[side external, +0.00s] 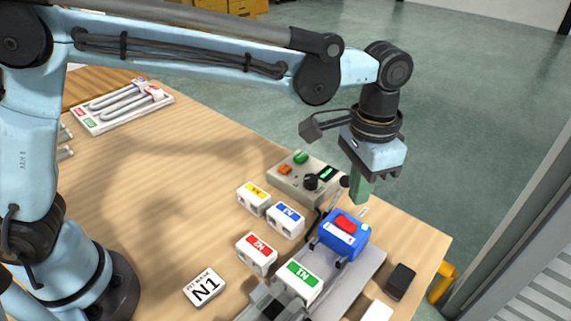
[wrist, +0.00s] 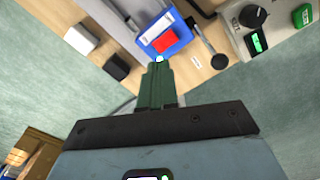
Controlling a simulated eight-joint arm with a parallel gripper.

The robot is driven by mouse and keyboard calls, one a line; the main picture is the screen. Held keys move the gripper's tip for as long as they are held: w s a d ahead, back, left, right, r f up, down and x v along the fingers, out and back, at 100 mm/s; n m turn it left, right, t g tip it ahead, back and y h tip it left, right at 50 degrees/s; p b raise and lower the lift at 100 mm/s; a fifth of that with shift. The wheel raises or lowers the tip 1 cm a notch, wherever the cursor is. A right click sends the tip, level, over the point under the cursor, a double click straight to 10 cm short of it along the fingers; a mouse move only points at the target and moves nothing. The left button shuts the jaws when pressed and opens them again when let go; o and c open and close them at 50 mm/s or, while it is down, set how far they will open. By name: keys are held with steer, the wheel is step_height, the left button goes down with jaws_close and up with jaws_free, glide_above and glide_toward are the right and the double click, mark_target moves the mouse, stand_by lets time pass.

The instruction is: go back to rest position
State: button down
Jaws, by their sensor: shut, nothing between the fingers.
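My gripper (side external: 362,190) is above the blue device with a red top (side external: 343,231), near the right edge of the table. Its green fingers are shut with nothing between them. In the wrist view the closed fingers (wrist: 157,72) point toward the blue device (wrist: 160,38), and a small light-coloured tip shows at their end. I cannot tell from these views whether the fingers touch the device.
A control box (side external: 303,177) with buttons and a knob stands behind the device. Blocks labelled yellow (side external: 254,199), blue (side external: 286,219), red (side external: 257,254) and green (side external: 299,282) stand to the left. A black block (side external: 400,281) lies right. The table's left middle is clear.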

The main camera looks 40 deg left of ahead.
steer(key=shift+a+r, duration=0.1)
steer(key=shift+r, duration=0.15)
steer(key=s+a+r+n+t+h, duration=0.1)
steer(key=a+r, duration=0.1)
steer(key=a, duration=0.4)
steer(key=s+a+r+n+t, duration=0.1)
steer(key=a+r+n+t, duration=0.1)
steer(key=a, duration=0.4)
steer(key=s+a+f+n+t, duration=0.1)
steer(key=s+a+f+t, duration=0.1)
steer(key=s+a, duration=0.2)
steer(key=s+a+f+n+t+y, duration=0.1)
steer(key=s+a+n+t, duration=0.1)
steer(key=a, duration=0.7)
steer(key=shift+s+f, duration=0.35)
steer(key=shift+s, duration=0.5)
